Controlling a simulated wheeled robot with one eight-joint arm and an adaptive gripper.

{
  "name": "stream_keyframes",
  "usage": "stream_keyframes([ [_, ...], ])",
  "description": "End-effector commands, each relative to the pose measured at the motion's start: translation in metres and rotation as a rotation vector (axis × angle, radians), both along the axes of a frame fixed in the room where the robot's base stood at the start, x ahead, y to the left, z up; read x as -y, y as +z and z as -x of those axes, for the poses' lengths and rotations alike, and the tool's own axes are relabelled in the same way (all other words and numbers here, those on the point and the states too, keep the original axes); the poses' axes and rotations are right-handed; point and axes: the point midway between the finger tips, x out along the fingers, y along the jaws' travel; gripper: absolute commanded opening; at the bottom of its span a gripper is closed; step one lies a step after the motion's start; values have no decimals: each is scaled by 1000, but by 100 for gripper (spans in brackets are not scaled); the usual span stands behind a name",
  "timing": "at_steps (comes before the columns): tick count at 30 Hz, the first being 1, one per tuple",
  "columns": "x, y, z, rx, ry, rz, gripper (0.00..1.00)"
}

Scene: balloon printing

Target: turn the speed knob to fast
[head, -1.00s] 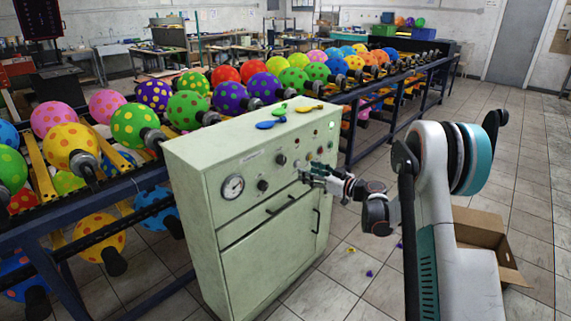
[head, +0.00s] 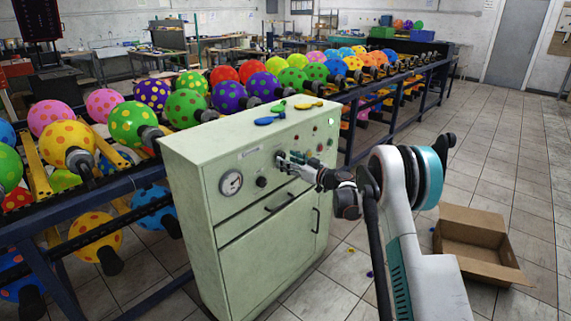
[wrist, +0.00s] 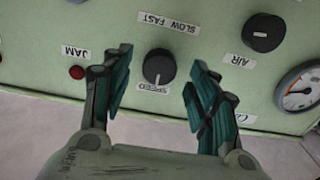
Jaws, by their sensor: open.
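The speed knob (wrist: 159,67) is a round black knob on the pale green cabinet (head: 262,235). In the wrist view its white mark points down toward the small SPEED label (wrist: 153,89). A SLOW FAST label (wrist: 168,22) sits on the knob's other side, upside down in this view. My gripper (wrist: 157,70) is open, with one finger on each side of the knob and a clear gap to it on both sides. In the head view my gripper (head: 283,158) is at the cabinet's front panel and hides the knob.
The AIR knob (wrist: 263,32), a gauge (wrist: 299,87) and the red JAM light (wrist: 77,72) are on the same panel. Deflated balloons (head: 270,119) lie on the cabinet top. A balloon rack (head: 100,172) stands behind; an open cardboard box (head: 475,245) is on the floor at right.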

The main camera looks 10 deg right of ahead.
Motion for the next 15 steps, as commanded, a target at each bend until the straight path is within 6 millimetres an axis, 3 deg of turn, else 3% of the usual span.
stream_keyframes([
  [6,-10,0,-15,0,0,0,54],
  [15,-12,1,-16,0,0,0,54],
])
